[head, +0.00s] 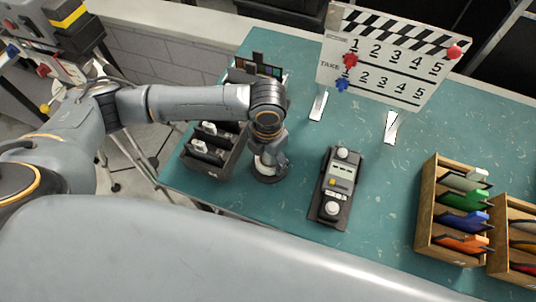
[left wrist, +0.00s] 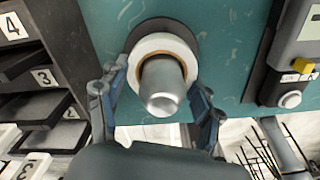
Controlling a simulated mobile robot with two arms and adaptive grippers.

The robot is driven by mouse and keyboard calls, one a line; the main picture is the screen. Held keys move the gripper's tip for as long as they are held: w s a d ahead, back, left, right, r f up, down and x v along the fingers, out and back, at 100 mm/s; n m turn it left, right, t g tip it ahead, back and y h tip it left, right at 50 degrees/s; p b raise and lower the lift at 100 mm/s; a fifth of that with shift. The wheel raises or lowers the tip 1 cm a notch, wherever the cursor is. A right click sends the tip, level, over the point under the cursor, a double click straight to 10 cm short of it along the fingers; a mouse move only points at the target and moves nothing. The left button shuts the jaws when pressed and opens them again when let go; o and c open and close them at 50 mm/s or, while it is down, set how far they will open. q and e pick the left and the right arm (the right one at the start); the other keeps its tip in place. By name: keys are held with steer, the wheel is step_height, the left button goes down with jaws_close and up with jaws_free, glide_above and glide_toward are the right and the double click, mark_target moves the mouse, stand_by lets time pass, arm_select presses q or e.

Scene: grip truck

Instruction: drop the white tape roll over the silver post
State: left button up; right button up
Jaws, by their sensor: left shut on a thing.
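The white tape roll (left wrist: 150,43) shows in the left wrist view as a thick ring with a brown inner core. The silver post (left wrist: 163,88) rises through its hole toward the camera, so the roll is around the post. My left gripper (left wrist: 160,80) is shut on the roll, one finger on each side of it. The post's dark round base (left wrist: 187,33) shows behind the roll; how far the roll is above it I cannot tell. In the head view my left gripper (head: 268,160) points down at the table and largely hides roll and post. My right gripper is out of view.
On the teal table (head: 300,250), a dark bin (head: 215,160) stands left of my gripper and a grey device (head: 336,185) right of it. A clapperboard (head: 385,65) stands behind. Wooden racks (head: 427,225) with coloured cards are at the right.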

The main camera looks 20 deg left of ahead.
arm_select(q)
steer(key=shift+f+b, duration=0.3)
steer(key=shift+f, duration=0.35)
steer(key=shift+f, duration=0.15)
steer(key=o, duration=1.2)
steer(key=shift+o, duration=0.2)
step_height(320, 180, up, 12)
steer(key=shift+r, duration=0.1)
